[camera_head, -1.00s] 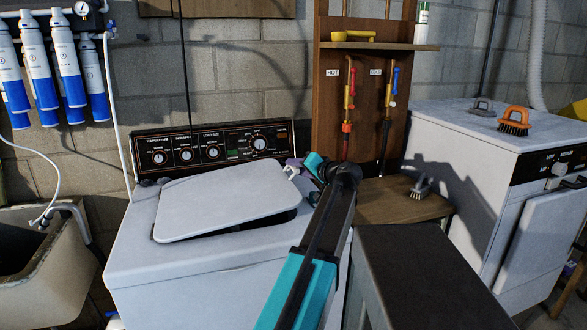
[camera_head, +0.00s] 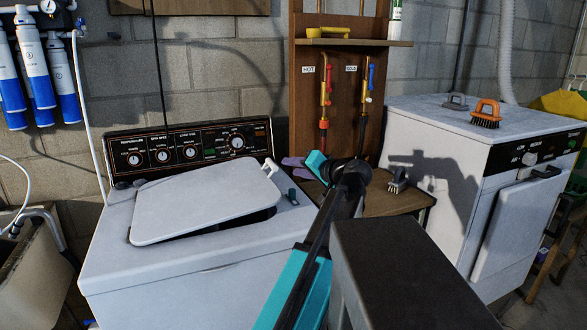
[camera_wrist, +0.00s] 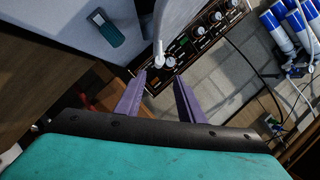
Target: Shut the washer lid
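The washer lid (camera_head: 208,200) is a pale grey panel on the white washer (camera_head: 170,265). It is tilted slightly open, with a dark gap along its right and front edges.
The control panel (camera_head: 190,148) stands behind the lid. A small dark teal object (camera_head: 292,197) lies on the washer top, right of the lid. A wooden stand (camera_head: 345,100) with taps and a brush (camera_head: 398,180) is to the right. A second white machine (camera_head: 470,150) is farther right.

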